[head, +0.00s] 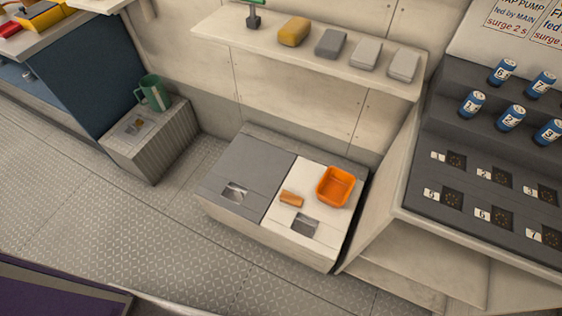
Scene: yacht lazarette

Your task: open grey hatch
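The grey hatch (247,167) is the left half of the top of a low box on the floor. It lies flat and looks closed. A recessed pull (235,190) is set near its front edge. The white hatch (316,222) beside it on the right has a similar recess (304,224) and also looks closed. My gripper is not in view.
An orange bin (335,186) and a small orange block (291,198) sit on the white hatch; the grey hatch is bare. A ribbed box (152,142) with a green mug (154,93) stands left. A shelf (300,52) is above. The tread-plate floor (120,215) in front is clear.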

